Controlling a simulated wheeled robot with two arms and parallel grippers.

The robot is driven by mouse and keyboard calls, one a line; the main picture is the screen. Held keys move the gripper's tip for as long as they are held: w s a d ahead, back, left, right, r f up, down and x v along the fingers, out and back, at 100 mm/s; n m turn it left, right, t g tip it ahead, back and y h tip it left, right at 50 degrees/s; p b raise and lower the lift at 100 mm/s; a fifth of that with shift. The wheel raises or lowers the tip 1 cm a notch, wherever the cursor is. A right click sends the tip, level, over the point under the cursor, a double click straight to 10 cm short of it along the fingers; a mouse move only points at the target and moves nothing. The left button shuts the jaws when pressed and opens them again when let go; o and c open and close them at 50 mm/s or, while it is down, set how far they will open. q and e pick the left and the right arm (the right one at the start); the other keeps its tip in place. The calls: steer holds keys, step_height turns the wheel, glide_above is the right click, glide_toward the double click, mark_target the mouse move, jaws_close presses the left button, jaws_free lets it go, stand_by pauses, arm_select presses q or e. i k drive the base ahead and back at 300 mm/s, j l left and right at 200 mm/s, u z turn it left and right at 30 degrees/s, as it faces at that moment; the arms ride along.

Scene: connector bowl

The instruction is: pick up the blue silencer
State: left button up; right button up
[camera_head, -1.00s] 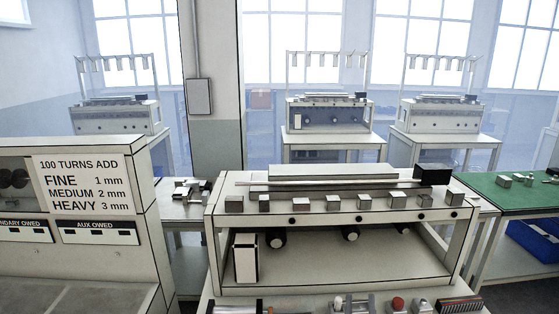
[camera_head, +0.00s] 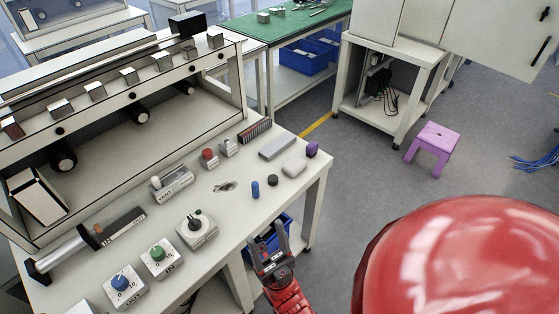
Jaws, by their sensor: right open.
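The blue silencer (camera_head: 255,189) is a small blue cylinder standing upright on the light bench top (camera_head: 221,215), near its right edge. A short dark round piece (camera_head: 273,180) stands just to its right. My right gripper (camera_head: 270,248) is red with dark fingers. It is open, with nothing visible between its fingers, and shows below the silencer in the picture, by the bench's front edge and apart from the silencer. My left gripper is not in view.
Around the silencer are a purple piece (camera_head: 312,149), a pale rounded block (camera_head: 293,169) and a grey flat block (camera_head: 278,146). Knob boxes (camera_head: 160,257) and a grey cylinder device (camera_head: 171,186) stand to the left. A purple stool (camera_head: 432,149) is on the floor.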

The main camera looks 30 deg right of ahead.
mark_target(254, 186)
steer(key=z, duration=0.75)
steer(key=i+l, duration=0.1)
steer(key=i, duration=0.3)
